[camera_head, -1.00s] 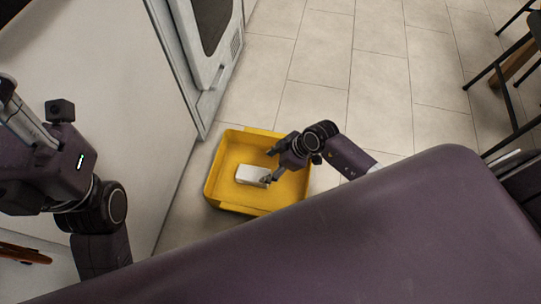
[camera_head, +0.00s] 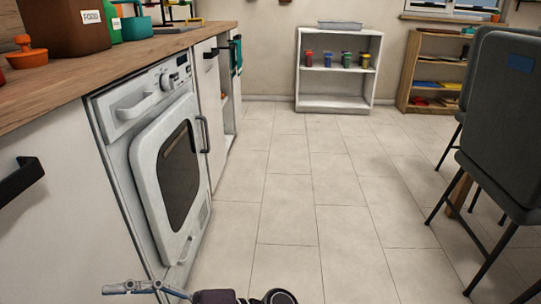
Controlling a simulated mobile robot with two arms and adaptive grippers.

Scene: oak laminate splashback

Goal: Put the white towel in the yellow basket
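The white towel and the yellow basket are not in view now. At the bottom edge, part of a gripper (camera_head: 135,288) shows, with thin metal fingers pointing left and a dark wrist to their right. It appears to be my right gripper. My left gripper is not in view.
A white washing machine (camera_head: 133,108) stands at the left under a wooden counter (camera_head: 140,52). Dark chairs (camera_head: 505,120) stand at the right. A white shelf (camera_head: 340,90) and a wooden shelf (camera_head: 405,70) stand at the back. The tiled floor (camera_head: 290,210) between is clear.

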